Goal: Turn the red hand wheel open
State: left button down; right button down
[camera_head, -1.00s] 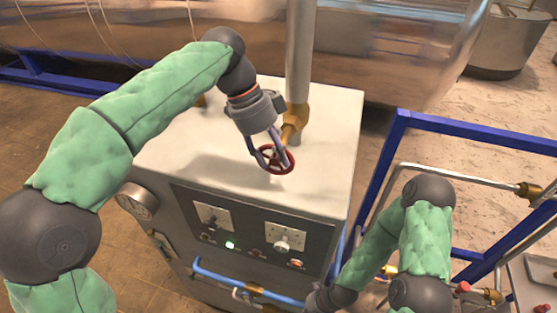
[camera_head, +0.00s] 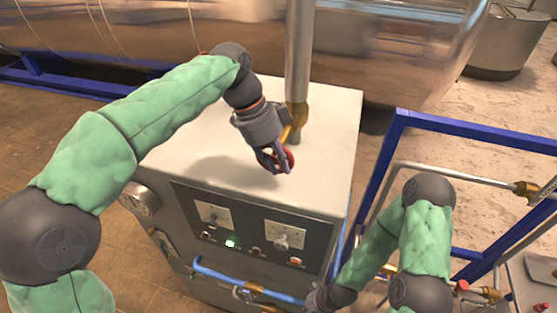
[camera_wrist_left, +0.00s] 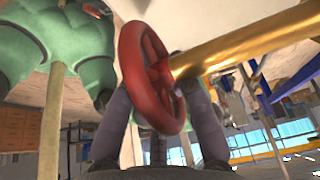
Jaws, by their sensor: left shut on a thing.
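The red hand wheel (camera_head: 289,157) shows in the head view above the cabinet's white top, at the brass valve (camera_head: 297,117) near the upright pipe. My left gripper (camera_head: 280,163) is shut on the wheel and partly hides it. In the left wrist view the wheel (camera_wrist_left: 128,70) stands tilted between the two fingers, nearly edge-on, with the brass stem (camera_wrist_left: 250,42) running off to the right.
The grey cabinet (camera_head: 225,125) has a front panel with switches and a gauge (camera_head: 138,197) at its left. A steel pipe (camera_head: 298,50) rises behind the wheel. A blue frame (camera_head: 480,140) with pipework stands at the right, near my right arm.

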pick_arm(q)
jog(key=shift+f+g+h+b, duration=0.15)
jog(key=shift+g+h+b, duration=0.25)
jog(key=shift+h+b, duration=0.65)
jog(key=h+b, duration=0.2)
jog(key=b, duration=0.1)
jog(key=shift+g+h, duration=0.35)
jog(key=shift+g, duration=0.05)
jog(key=shift+r+g+h+b, duration=0.35)
jog(key=shift+h+b, duration=0.55)
jog(key=shift+b, duration=0.45)
jog(key=c, duration=1.1)
grip_release()
jog(key=shift+a+r, duration=0.1)
jog(key=shift+r, duration=0.05)
